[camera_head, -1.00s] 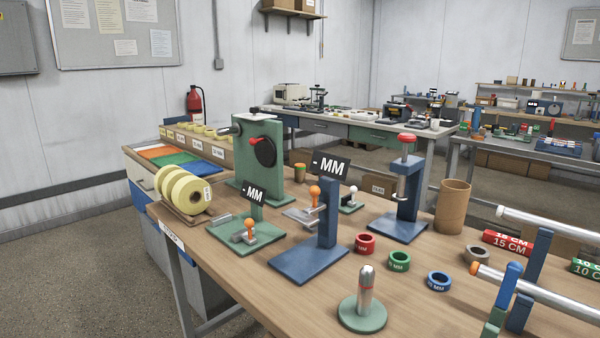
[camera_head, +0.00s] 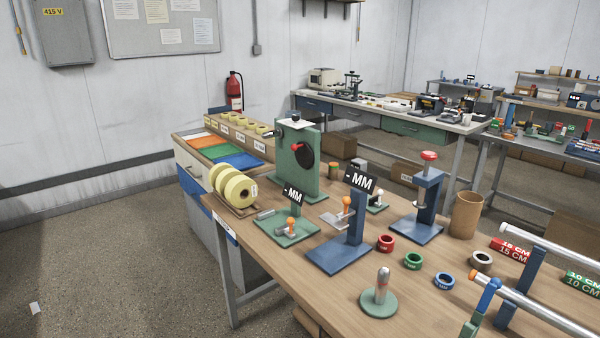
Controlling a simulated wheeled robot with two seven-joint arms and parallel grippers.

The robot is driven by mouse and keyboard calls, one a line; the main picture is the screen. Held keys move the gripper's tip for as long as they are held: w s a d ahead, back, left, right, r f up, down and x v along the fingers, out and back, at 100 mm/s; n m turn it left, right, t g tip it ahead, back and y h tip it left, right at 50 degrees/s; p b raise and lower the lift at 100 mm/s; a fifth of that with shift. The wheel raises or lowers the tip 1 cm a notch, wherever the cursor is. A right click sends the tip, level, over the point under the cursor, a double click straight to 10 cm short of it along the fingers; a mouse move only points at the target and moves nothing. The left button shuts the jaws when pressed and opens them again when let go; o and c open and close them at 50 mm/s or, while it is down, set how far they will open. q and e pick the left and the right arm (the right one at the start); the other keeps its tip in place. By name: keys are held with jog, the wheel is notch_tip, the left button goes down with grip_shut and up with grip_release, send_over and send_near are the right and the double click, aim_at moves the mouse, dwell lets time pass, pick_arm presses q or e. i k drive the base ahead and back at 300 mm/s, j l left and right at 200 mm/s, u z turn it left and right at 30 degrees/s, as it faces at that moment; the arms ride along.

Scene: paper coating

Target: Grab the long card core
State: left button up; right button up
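A tall brown cardboard tube (camera_head: 466,214) stands upright at the right back of the wooden workbench (camera_head: 330,290). It is the only long card core I can make out. Neither of my grippers is in view, and nothing is seen touching the tube.
A blue press (camera_head: 428,205) stands left of the tube. Red (camera_head: 386,243), green (camera_head: 412,261) and blue (camera_head: 444,281) rings lie in front. Metal rods on a blue stand (camera_head: 513,290) and a red 15 CM block (camera_head: 510,249) are at the right.

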aim_at(332, 174)
jog(key=i+j+u, duration=0.1)
jog(key=u, duration=0.35)
jog(key=i+j+u, duration=0.15)
jog(key=u, duration=0.3)
jog(key=i+u, duration=0.15)
jog(key=u, duration=0.3)
jog(key=i, duration=1.85)
jog(key=i+j+z, duration=0.1)
jog(key=i, duration=1.7)
jog(key=i+z, duration=0.1)
jog(key=z, duration=0.3)
jog(key=i+z, duration=0.1)
jog(key=z, duration=0.35)
jog(key=i+j+z, duration=0.1)
jog(key=z, duration=0.3)
jog(key=j+z, duration=0.15)
jog(key=z, duration=0.3)
